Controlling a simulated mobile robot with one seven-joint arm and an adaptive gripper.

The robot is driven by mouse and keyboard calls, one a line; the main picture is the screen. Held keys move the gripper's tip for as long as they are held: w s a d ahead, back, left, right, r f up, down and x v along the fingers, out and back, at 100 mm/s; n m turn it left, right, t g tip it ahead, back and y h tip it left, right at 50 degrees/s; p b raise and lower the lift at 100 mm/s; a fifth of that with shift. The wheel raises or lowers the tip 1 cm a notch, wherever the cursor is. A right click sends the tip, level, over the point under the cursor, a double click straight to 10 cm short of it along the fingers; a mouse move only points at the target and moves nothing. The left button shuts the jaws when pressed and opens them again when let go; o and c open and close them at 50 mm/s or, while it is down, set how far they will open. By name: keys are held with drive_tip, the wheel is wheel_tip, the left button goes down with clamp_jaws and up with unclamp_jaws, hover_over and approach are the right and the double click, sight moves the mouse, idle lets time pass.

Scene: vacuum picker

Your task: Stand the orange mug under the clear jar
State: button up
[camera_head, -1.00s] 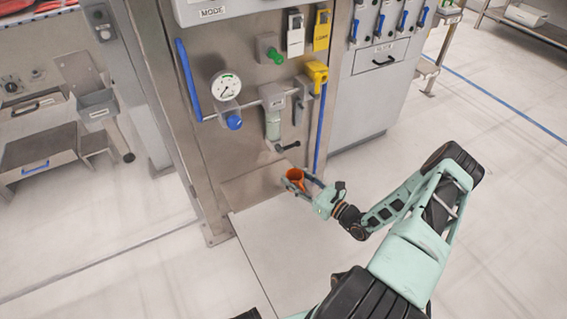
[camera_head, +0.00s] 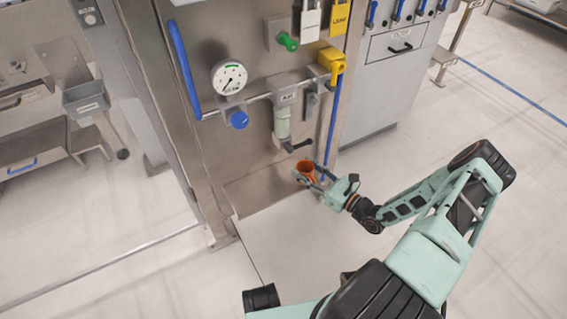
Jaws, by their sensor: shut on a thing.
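The orange mug (camera_head: 303,170) is upright, with its open top toward the camera. My gripper (camera_head: 313,177) is shut on it, coming from the lower right. The mug is in front of the steel panel, above or at the metal shelf; I cannot tell whether it touches the shelf. The clear jar (camera_head: 283,122) is fixed upright under a grey block on the panel, with a dark outlet handle (camera_head: 297,146) at its lower end. The mug is lower than the jar and a little to its right.
A steel shelf (camera_head: 245,192) lies below the jar and is bare on its left. A pressure gauge (camera_head: 229,77), a blue knob (camera_head: 239,119) and a yellow valve (camera_head: 331,65) are on the panel. A blue vertical pipe (camera_head: 333,120) runs just right of the mug.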

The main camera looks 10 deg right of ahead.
drive_tip(key=b+x, duration=0.2)
drive_tip(key=x, duration=0.7)
drive_tip(key=shift+w+a, duration=0.15)
drive_tip(key=shift+w, duration=0.1)
drive_tip(key=shift+w+a+f+b, duration=0.1)
drive_tip(key=shift+w+f+b, duration=0.1)
drive_tip(key=shift+f+b, duration=1.2)
drive_tip(key=shift+f+p, duration=0.35)
drive_tip(key=shift+f, duration=0.15)
drive_tip(key=o, duration=1.2)
drive_tip(key=shift+c, duration=0.2)
drive_tip(key=shift+s, duration=0.2)
drive_tip(key=p+v, duration=0.3)
drive_tip(key=v, duration=0.8)
drive_tip(key=shift+s+d, duration=0.25)
